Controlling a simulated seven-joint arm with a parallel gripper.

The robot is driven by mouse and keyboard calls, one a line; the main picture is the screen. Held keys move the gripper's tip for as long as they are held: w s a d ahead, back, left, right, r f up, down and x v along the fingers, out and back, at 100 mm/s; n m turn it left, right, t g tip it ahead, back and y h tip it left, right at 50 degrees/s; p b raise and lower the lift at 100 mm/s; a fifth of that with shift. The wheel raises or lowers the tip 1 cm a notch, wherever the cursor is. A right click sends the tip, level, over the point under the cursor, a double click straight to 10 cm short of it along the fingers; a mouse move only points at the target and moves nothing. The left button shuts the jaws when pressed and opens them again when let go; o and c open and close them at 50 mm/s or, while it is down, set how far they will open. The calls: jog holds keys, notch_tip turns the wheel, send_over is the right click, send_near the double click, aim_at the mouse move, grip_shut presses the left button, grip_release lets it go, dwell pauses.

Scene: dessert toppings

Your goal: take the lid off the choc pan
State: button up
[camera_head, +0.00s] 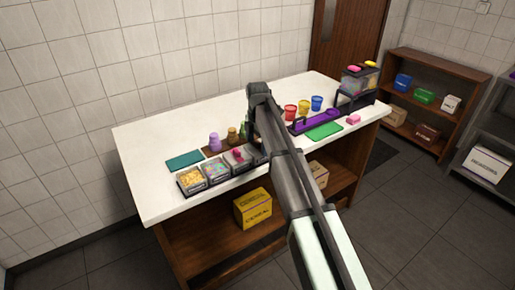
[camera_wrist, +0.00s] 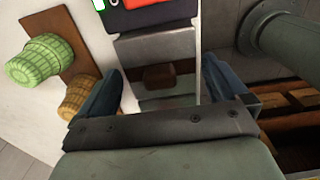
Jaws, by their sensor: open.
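A grey metal lid (camera_wrist: 155,45) with a brown block handle (camera_wrist: 158,77) shows in the wrist view, and it appears to cover the choc pan. The pan's contents are hidden. My gripper (camera_wrist: 160,66) is open, with one dark blue finger on each side of the brown handle. The handle sits nearer the right finger's side of centre or about midway; contact is not visible. In the head view my arm covers this lid and my fingers.
In the head view, a yellow-topped pan (camera_head: 192,181) and a mixed-colour pan (camera_head: 216,171) stand left of my arm. A teal mat (camera_head: 183,160) lies farther left.

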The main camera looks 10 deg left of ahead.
jog(key=c, duration=0.8)
